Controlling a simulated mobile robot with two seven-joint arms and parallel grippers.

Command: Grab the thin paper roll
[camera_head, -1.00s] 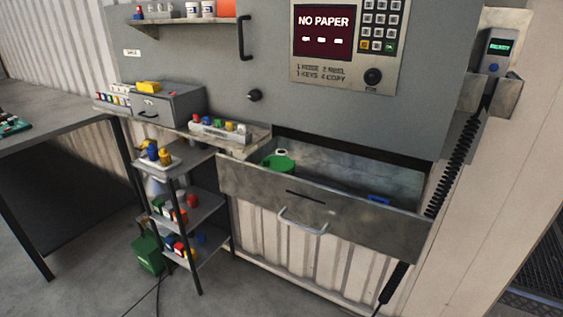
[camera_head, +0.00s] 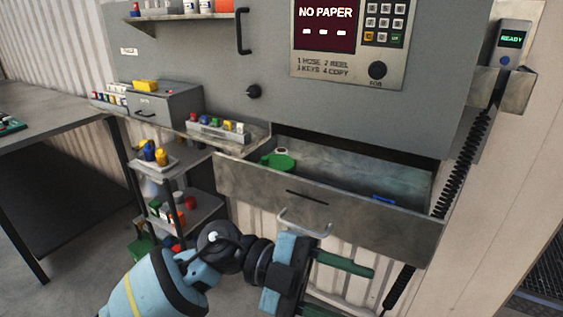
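The drawer (camera_head: 330,218) below the machine is pulled open. Inside at its left end are a green round item (camera_head: 279,163) and a small white roll-like item (camera_head: 282,151) just behind it. The white one may be the thin paper roll, but it is too small and partly hidden to tell. My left gripper (camera_head: 343,289) is in front of and below the drawer front, with its green fingers spread apart and nothing visible between them. My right gripper is out of view.
The machine's screen (camera_head: 326,24) reads "NO PAPER". A blue item (camera_head: 385,199) lies at the drawer's right side. The drawer handle (camera_head: 304,222) is close above my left gripper. A shelf rack (camera_head: 187,213) stands left of the drawer, and a handheld device (camera_head: 511,42) hangs at the right.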

